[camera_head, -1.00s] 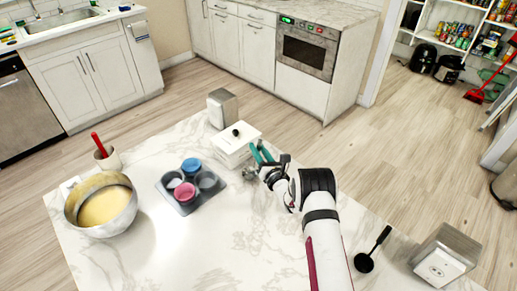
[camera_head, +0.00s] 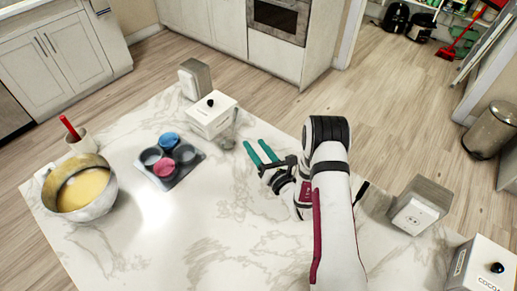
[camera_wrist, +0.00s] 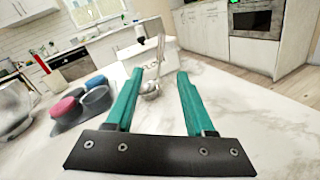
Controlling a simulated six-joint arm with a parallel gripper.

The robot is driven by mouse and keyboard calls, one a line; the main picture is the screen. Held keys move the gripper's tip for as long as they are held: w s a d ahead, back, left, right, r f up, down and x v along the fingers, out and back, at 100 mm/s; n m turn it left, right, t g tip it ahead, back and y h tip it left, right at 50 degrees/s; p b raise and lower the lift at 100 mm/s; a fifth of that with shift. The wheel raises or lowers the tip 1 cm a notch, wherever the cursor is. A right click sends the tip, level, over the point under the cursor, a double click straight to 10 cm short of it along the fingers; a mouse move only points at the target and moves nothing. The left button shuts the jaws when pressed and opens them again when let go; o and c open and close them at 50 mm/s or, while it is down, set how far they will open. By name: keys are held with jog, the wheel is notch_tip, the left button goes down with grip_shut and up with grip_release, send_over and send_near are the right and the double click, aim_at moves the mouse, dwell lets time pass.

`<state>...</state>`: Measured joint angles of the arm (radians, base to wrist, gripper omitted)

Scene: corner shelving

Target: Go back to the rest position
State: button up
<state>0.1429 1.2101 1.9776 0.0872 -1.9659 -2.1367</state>
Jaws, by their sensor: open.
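My gripper (camera_head: 256,145) is above the marble counter (camera_head: 215,225), right of the white lidded box. Its two teal fingers are spread apart with nothing between them. In the wrist view my gripper (camera_wrist: 160,72) is also open. A shiny metal utensil with a round bowl (camera_wrist: 150,91) lies beyond the fingertips, apart from them, by the white box. In the head view this metal utensil (camera_head: 228,141) is small and unclear.
A muffin tray (camera_head: 185,172) with coloured cups stands left of the gripper. A mixing bowl (camera_head: 106,207) of yellow batter is further left. The white lidded box (camera_head: 212,118) is close by. A grey-white canister (camera_head: 420,207) and a cocoa box (camera_head: 478,268) stand at the right.

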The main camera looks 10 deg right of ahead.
jog(key=shift+s+d, duration=0.25)
jog(key=shift+s, duration=0.4)
jog(key=w+d+r+m+g+h, duration=0.1)
jog(key=w+d+r+m+h, duration=0.25)
jog(key=m, duration=0.25)
jog(key=s+d+r+m+g+h, duration=0.4)
jog(key=s+r+m+g, duration=0.3)
jog(key=m, duration=0.9)
jog(key=s+a+r+m+g, duration=0.2)
jog(key=s+m, duration=0.4)
jog(key=s, duration=0.5)
jog(key=s+a+r+m+g+y, duration=0.1)
jog(key=s+a+m+g, duration=0.1)
jog(key=s+m, duration=0.5)
jog(key=s+a+r+m+g+y, duration=0.1)
jog(key=s+m+g, duration=0.3)
jog(key=s, duration=1.1)
jog(key=a+r+m, duration=0.1)
jog(key=m, duration=0.2)
jog(key=shift+s+a+r+g, duration=0.25)
jog(key=shift+a+r+g, duration=0.05)
jog(key=shift+a, duration=0.1)
